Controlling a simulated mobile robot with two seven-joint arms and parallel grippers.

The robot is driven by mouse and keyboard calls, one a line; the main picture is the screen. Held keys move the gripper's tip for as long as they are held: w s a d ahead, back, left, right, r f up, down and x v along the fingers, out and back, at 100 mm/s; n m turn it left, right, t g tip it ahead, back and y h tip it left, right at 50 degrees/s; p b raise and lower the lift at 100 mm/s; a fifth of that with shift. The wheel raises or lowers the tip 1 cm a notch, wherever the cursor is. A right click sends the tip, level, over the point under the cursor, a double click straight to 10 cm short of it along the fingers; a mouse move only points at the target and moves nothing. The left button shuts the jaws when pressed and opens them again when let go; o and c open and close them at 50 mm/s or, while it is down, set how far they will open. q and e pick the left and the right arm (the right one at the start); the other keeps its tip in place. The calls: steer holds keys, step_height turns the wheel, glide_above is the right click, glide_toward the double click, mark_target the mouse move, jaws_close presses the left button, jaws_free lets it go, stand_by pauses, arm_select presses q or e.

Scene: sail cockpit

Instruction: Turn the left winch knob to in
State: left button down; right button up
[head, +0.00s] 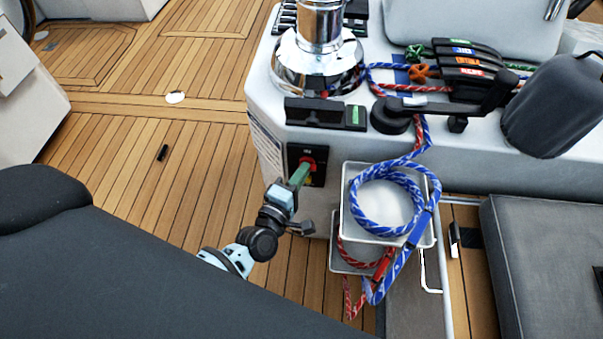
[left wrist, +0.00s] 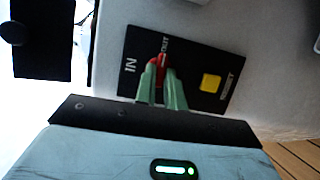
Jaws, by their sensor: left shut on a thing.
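The left winch knob is red and sits on a black switch panel on the white console's front face; it shows in the head view (head: 308,163) and the left wrist view (left wrist: 163,58). The panel (left wrist: 131,46) is marked IN and OUT. The visible upper end of the knob lies beside the word OUT. My left gripper (head: 301,174) has green fingers, one on each side of the knob in the left wrist view (left wrist: 160,75), and it is shut on the knob. The fingers hide part of the knob. My right gripper is not in view.
A yellow button (left wrist: 210,82) marked RESET is on the same panel. A chrome winch (head: 318,60) stands above on the console. Teak floor (head: 130,150) lies to the left.

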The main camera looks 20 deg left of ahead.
arm_select(q)
steer(key=shift+w+d+f+n+t+y+b, duration=0.15)
steer(key=shift+n+t+y+b, duration=0.85)
steer(key=shift+n+b, duration=2.7)
steer(key=shift+s+d+f+n+t+y+b, duration=0.15)
steer(key=shift+n+y+b, duration=1.5)
steer(key=shift+n+b, duration=2.05)
steer(key=shift+w+d+f+n+t+y+b, duration=0.2)
steer(key=shift+n+t+y+b, duration=0.8)
steer(key=shift+n+b, duration=2.7)
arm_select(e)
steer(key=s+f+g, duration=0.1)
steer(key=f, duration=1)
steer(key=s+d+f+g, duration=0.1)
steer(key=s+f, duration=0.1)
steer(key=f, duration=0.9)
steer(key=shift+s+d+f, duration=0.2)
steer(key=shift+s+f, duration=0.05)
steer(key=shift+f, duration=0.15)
arm_select(q)
steer(key=shift+s+a+g+y, duration=0.1)
steer(key=shift+g+y, duration=0.25)
steer(key=shift+n, duration=0.3)
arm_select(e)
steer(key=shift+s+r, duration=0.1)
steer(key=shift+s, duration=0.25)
arm_select(q)
steer(key=c, duration=1.5)
jaws_free()
